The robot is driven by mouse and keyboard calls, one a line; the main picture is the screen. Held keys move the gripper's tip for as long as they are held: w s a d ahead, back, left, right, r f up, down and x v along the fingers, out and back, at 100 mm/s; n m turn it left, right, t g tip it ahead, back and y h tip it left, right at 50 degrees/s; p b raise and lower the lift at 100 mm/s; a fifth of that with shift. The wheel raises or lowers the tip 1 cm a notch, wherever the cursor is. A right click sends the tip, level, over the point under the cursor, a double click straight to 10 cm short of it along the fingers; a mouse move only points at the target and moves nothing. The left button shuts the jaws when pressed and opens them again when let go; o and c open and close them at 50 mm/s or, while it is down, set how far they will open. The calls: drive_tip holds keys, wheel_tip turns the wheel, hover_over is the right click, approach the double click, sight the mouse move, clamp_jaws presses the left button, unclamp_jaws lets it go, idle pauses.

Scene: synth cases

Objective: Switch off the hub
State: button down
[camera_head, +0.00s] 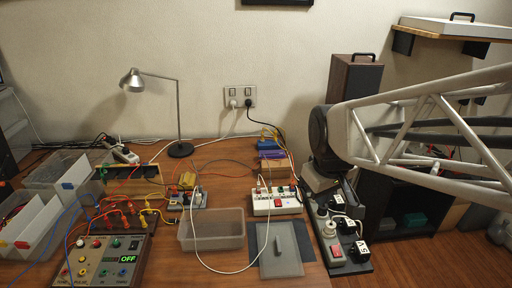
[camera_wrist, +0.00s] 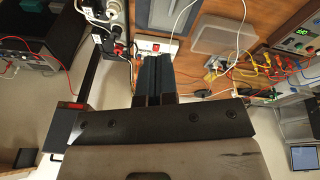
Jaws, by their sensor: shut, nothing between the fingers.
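The white hub (camera_head: 275,205), a box with a red switch, several coloured spots on top and cables plugged in, sits on the wooden table. In the wrist view the hub (camera_wrist: 170,46) lies just beyond my fingertips, with its red switch (camera_wrist: 156,47) showing. My gripper (camera_wrist: 154,59) is shut and empty, its dark fingers side by side and pointing toward the hub. They cover part of the hub there. I cannot tell whether they touch it, or whether the switch is on or off. In the head view my fingers cannot be made out.
A grey power strip (camera_head: 324,228) with black plugs and a red switch stands right of the hub. A grey plate (camera_head: 280,265) lies in front, a clear bin (camera_head: 212,243) to the left. A panel (camera_head: 106,262) reads OFF. A white cable loops across the table.

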drive_tip(key=w+a+f+n, duration=0.1)
drive_tip(key=w+f+n, duration=0.25)
drive_tip(key=w, duration=0.55)
drive_tip(key=w+f+n, duration=0.3)
drive_tip(key=w+n, duration=0.1)
drive_tip(key=w, duration=0.5)
drive_tip(key=n+g, duration=0.1)
drive_tip(key=n, duration=0.5)
hover_over(278, 200)
drive_tip(key=s, duration=0.2)
wheel_tip(278, 200, down, 12)
drive_tip(key=shift+a, duration=0.1)
drive_tip(key=f, duration=0.4)
drive_tip(key=w+f, duration=0.1)
drive_tip(key=f, duration=0.8)
drive_tip(key=shift+w+f, duration=0.3)
drive_tip(key=shift+f, duration=0.05)
drive_tip(key=shift+f, duration=0.25)
